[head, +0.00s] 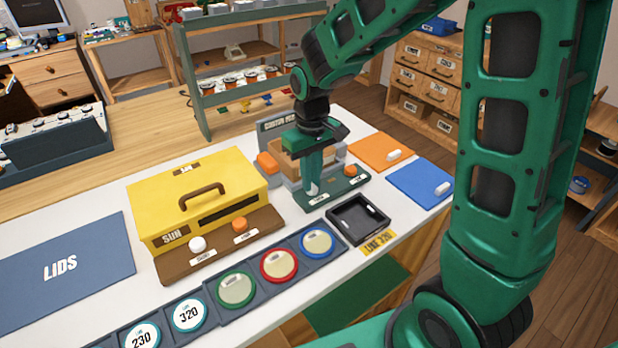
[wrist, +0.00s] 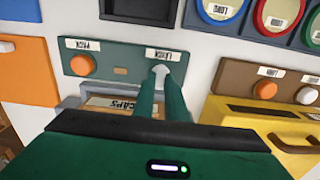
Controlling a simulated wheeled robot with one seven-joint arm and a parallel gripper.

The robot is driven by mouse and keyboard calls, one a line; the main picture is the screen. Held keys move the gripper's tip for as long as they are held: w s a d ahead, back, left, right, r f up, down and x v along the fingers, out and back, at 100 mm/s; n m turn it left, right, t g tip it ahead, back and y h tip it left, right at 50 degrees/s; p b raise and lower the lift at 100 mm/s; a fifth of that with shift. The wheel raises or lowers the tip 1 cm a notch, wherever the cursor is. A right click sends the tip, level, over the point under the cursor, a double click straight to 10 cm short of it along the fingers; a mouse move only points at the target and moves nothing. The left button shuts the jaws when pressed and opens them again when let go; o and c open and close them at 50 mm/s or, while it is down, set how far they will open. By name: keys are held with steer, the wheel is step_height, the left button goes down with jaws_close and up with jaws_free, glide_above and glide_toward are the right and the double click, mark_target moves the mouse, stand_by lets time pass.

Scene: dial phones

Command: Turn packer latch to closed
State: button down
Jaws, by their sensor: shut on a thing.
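My gripper (head: 312,184) points down at the latch. In the wrist view its green fingers (wrist: 163,88) are close together and shut on the latch, covering part of it. The exact angle of the latch is hard to tell. A cardboard box (head: 288,160) marked CAPS sits behind the panel, partly hidden by my gripper.
A yellow box (head: 190,195) with white and orange knobs in front stands to the left. A black tray (head: 345,226) lies in front of the packer. Orange (head: 375,150) and blue (head: 412,184) panels lie to the right. Round lids sit in a row along the front.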

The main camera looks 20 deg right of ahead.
steer(key=shift+w+r, duration=0.1)
steer(key=shift+w, duration=0.1)
steer(key=c, duration=1.8)
jaws_free()
steer(key=shift+s, duration=0.1)
step_height(320, 180, up, 11)
steer(key=shift+f, duration=0.2)
steer(key=s+d+r+m, duration=0.1)
steer(key=s+d+m, duration=0.3)
steer(key=s+d, duration=0.75)
steer(key=s+d+f+m, duration=0.3)
steer(key=s+d+m, duration=0.2)
steer(key=s, duration=0.9)
steer(key=d, duration=0.3)
steer(key=shift+s+d, duration=0.15)
steer(key=shift+d, duration=0.05)
